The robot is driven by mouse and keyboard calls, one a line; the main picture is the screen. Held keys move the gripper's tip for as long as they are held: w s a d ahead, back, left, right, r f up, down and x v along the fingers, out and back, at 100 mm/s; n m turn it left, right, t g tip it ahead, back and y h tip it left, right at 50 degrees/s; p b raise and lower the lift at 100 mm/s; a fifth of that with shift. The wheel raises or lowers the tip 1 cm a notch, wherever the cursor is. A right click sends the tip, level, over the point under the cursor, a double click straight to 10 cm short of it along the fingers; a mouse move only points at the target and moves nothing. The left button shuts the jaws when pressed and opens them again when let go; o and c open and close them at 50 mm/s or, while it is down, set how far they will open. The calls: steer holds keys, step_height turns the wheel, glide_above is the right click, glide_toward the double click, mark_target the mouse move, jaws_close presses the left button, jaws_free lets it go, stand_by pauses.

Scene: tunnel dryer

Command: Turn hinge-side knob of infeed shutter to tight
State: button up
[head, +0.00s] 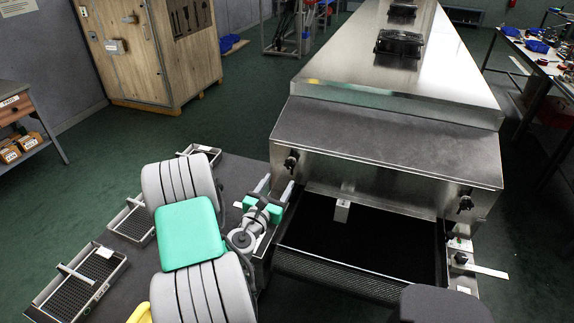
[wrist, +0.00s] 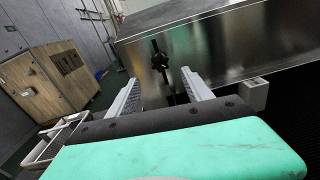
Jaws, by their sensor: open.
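The steel shutter (head: 380,180) forms the front face of the tunnel dryer, above a dark opening. A black knob (head: 291,162) is at its left end and another black knob (head: 465,203) at its right end. The frames do not clearly show which is the hinge side or how tight either is. My gripper (head: 276,186) is open and empty, just in front of and below the left knob. In the wrist view, the left knob (wrist: 160,58) shows beyond and between the two fingertips (wrist: 161,80), apart from them. Its lower part reaches down between the fingers.
A pale block (head: 341,210) hangs at the shutter's lower edge, right of my gripper. A mesh belt (head: 350,275) lies below. Wire trays (head: 98,270) lie on the dark surface at left. A wooden crate (head: 150,50) stands behind.

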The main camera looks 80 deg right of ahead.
mark_target(289, 166)
steer(key=shift+n, duration=0.5)
steer(key=d, duration=0.2)
steer(key=d+p, duration=0.1)
steer(key=d, duration=0.2)
steer(key=s+d+p, duration=0.1)
steer(key=d, duration=0.2)
steer(key=shift+a, duration=0.1)
steer(key=shift+c, duration=0.3)
jaws_close()
